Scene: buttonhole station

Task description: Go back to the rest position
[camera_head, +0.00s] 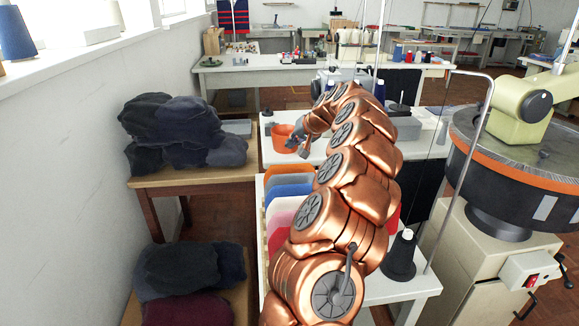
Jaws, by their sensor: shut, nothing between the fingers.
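My gripper (294,146) is small and dark at the far end of my copper-coloured arm, which reaches forward through the middle of the view. It points down over the white table (267,122), in front of or at the right edge of an orange pot (281,133). It looks shut and holds nothing that I can see. I cannot tell whether it touches the pot. My arm hides part of the table and what lies behind it.
Dark folded garments (180,125) are piled on a wooden table at left, with more (190,270) below. Coloured panels (288,190) stand close left of my arm. A black thread cone (401,255) and a metal stand are close right. A round machine (520,150) stands further right.

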